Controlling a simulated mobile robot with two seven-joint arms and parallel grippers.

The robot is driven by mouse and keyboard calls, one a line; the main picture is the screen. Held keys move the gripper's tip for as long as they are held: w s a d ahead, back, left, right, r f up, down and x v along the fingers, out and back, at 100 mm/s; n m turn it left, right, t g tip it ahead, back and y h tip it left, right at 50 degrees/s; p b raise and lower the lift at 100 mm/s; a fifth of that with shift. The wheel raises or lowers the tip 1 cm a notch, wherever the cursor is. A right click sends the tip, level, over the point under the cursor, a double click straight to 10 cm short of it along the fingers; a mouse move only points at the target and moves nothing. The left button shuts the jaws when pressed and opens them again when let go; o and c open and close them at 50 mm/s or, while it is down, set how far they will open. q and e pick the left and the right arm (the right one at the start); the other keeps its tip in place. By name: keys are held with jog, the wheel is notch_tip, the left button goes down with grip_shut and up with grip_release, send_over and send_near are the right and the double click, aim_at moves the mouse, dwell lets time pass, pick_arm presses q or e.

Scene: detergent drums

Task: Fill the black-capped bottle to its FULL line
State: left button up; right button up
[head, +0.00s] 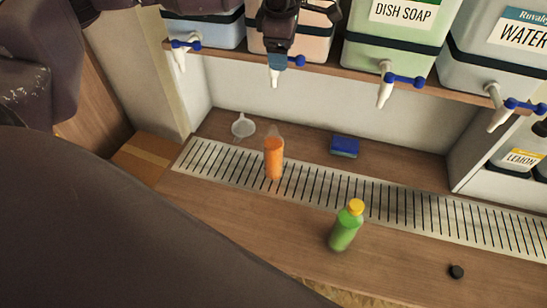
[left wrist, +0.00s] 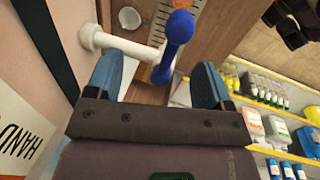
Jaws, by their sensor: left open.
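An uncapped clear bottle holding orange liquid (head: 274,158) stands upright on the drain grate, below the tap of the pinkish drum. Its orange content reaches near the shoulder; I cannot make out a FULL line. A small black cap (head: 456,271) lies on the counter at right. My left gripper (head: 278,62) is at that drum's tap. In the left wrist view its blue fingers (left wrist: 158,85) are open, with the tap's blue handle (left wrist: 178,30) between and just beyond them. I see no stream from the white spout (head: 275,80). My right gripper is not visible.
The drain grate (head: 400,205) runs along the counter. A green bottle with a yellow cap (head: 346,226) stands in front. A blue sponge (head: 344,146) and a white funnel-like item (head: 243,126) lie behind. Other drums' taps (head: 386,85) overhang the grate. A cardboard box (head: 148,158) is at left.

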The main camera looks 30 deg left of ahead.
pick_arm(q)
jog(key=shift+r, duration=0.2)
jog(key=shift+r+p, duration=0.3)
jog(key=shift+r, duration=0.1)
jog(key=shift+s+d+r+p, duration=0.15)
jog(key=shift+r+p, duration=0.3)
jog(key=shift+r, duration=0.75)
jog(key=shift+s+r, duration=0.1)
jog(key=shift+r, duration=0.25)
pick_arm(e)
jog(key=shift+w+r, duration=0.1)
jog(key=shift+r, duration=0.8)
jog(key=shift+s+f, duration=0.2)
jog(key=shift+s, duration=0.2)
pick_arm(q)
notch_tip(320, 180, up, 11)
jog(key=s+b, duration=0.1)
jog(key=s, duration=0.1)
jog(key=shift+d+f, duration=0.15)
jog(key=shift+d, duration=0.15)
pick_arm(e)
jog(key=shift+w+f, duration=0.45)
